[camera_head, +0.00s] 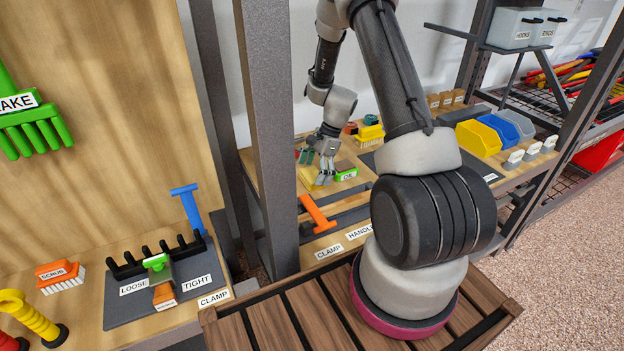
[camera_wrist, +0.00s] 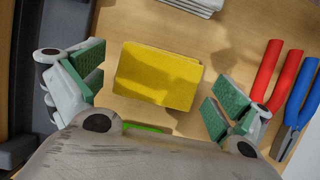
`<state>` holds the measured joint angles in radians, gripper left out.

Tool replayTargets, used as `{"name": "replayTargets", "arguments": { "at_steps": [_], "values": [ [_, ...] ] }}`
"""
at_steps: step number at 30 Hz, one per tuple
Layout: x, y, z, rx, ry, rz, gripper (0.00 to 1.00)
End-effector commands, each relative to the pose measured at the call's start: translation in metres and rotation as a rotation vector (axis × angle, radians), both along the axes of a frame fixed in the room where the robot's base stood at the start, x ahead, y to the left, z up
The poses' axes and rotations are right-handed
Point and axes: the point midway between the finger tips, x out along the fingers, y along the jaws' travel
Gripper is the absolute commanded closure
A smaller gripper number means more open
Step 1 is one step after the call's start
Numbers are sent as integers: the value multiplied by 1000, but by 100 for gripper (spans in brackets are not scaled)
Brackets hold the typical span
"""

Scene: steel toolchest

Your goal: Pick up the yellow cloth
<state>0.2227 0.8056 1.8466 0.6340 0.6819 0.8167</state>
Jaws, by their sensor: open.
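The yellow cloth (camera_wrist: 157,75) lies flat on the wooden surface in the wrist view, a folded rectangle. In the head view it shows partly (camera_head: 306,176), beside and behind my gripper's fingers. My gripper (camera_wrist: 154,90) is open and empty, its green pads to the left and right of the cloth with a gap on each side. It also shows in the head view (camera_head: 324,166), pointing down over the bench. How high the fingertips are above the wood is hard to tell.
Red-handled pliers (camera_wrist: 268,72) and blue-handled pliers (camera_wrist: 297,100) lie right of the right finger. A white stacked object (camera_wrist: 190,6) is beyond the cloth. A green-and-white block (camera_head: 346,175) sits close to my gripper. A dark post (camera_head: 268,130) stands left of the bench.

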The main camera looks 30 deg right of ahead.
Motion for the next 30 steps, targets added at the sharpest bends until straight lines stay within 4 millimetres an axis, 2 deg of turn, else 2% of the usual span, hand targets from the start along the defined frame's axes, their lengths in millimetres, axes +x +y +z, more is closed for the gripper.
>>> {"name": "replayTargets", "arguments": {
  "at_steps": [3, 9, 16, 19, 20, 25, 30],
  "values": [
    [0, 5, -12, 1, 1, 1, 0],
    [0, 5, -12, 0, -2, 1, 2],
    [0, 5, -12, 0, 0, 1, 43],
    [0, 5, -12, 0, -1, 2, 44],
    [0, 5, -12, 0, -1, 2, 47],
    [0, 5, -11, 0, -2, 1, 48],
    [1, 5, 10, -1, -5, 1, 48]
  ]
}}
